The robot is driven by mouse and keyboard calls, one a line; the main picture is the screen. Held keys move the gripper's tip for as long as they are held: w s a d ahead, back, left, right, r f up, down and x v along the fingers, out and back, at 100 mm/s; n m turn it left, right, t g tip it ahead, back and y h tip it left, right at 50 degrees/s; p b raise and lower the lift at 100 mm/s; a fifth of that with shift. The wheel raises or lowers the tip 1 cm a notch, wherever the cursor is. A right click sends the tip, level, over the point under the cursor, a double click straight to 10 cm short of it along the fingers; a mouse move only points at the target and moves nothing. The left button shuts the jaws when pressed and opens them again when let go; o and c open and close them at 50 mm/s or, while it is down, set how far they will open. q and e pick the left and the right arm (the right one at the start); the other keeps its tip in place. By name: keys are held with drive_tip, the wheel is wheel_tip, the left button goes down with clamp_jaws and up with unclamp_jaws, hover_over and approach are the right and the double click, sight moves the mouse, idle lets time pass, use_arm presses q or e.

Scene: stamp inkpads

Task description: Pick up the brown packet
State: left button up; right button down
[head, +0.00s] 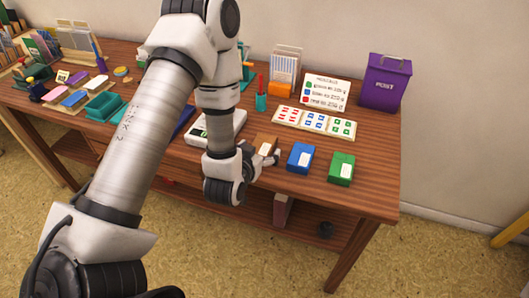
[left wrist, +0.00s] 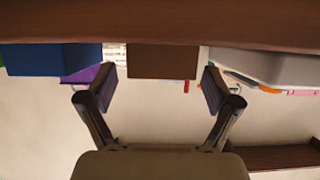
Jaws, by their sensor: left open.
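The brown packet (head: 266,143) stands on the table near its front edge, left of the blue packet (head: 300,158). My left gripper (head: 262,161) is low at the table's front edge, right in front of the brown packet, and partly covers it. In the left wrist view, which looks upside down, the brown packet (left wrist: 162,62) shows centred between the two spread fingers of my left gripper (left wrist: 158,88). Gaps show on both sides of it. The gripper is open and empty. My right gripper is not in view.
A green packet (head: 341,168) stands right of the blue one. A grey scale (head: 216,127) is close on the left, partly behind my arm. Behind are a stamp sheet (head: 314,123), a teal cup (head: 261,102), a sign (head: 325,92) and a purple post box (head: 386,82).

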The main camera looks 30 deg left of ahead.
sight(262, 145)
use_arm(q)
drive_tip(key=x, duration=0.4)
drive_tip(key=shift+w+a+r, duration=0.1)
drive_tip(key=shift+w, duration=0.05)
drive_tip(key=c, duration=1.4)
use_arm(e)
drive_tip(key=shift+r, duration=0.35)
use_arm(q)
drive_tip(key=shift+r, duration=0.1)
